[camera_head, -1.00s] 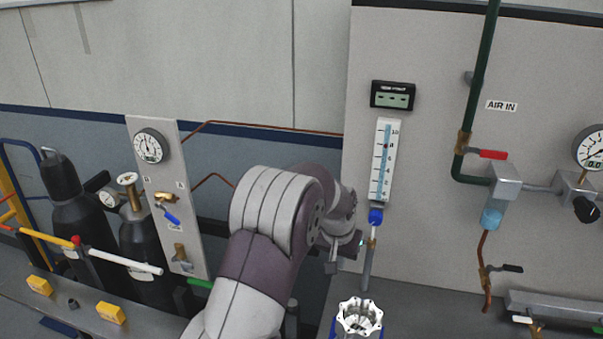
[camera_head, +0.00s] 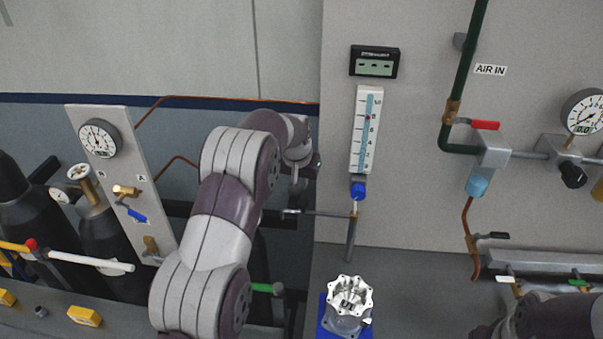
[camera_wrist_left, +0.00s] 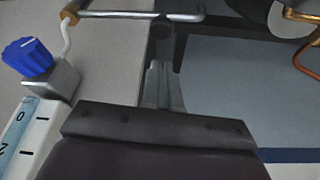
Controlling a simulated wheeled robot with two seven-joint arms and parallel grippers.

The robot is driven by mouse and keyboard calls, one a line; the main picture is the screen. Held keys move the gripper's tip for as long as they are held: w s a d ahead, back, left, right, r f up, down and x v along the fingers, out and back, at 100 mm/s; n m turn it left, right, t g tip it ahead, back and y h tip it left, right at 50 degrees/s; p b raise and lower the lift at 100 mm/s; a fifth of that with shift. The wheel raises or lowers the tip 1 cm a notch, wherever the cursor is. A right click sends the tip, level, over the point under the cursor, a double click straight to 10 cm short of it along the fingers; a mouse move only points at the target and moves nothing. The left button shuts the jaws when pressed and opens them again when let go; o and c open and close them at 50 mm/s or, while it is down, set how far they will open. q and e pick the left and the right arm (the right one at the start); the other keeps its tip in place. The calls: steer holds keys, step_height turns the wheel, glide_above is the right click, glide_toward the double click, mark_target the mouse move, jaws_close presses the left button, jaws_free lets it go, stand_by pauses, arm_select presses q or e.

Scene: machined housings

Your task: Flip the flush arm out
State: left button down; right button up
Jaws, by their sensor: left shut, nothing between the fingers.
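The flush arm (camera_head: 325,213) is a thin metal rod at the top of a grey upright pipe (camera_head: 351,240), below the flowmeter. It points left from a brass collar and ends in a short bent tip. In the left wrist view the rod (camera_wrist_left: 120,14) crosses the top, with its brass collar (camera_wrist_left: 68,14) at the left and its bent end right of centre. My left gripper (camera_head: 297,187) is shut and empty, just above the rod's outer end in the head view. Its fingers (camera_wrist_left: 160,70) point toward the rod in the wrist view, with a visible gap in the picture. My right gripper is out of view.
The flowmeter (camera_head: 365,130) with a blue knob (camera_head: 358,190) is on the panel above the pipe. A machined housing (camera_head: 350,298) stands on a blue base in front. A gauge board (camera_head: 115,170) and dark cylinders are at the left. My right arm (camera_head: 545,318) shows at lower right.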

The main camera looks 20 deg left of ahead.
mark_target(317, 214)
arm_select(q)
steer(key=p+x, duration=0.1)
steer(key=x, duration=0.4)
steer(key=shift+d+f+p, duration=0.2)
steer(key=shift+f+p, duration=0.05)
steer(key=shift+p, duration=0.1)
steer(key=shift+s, duration=0.1)
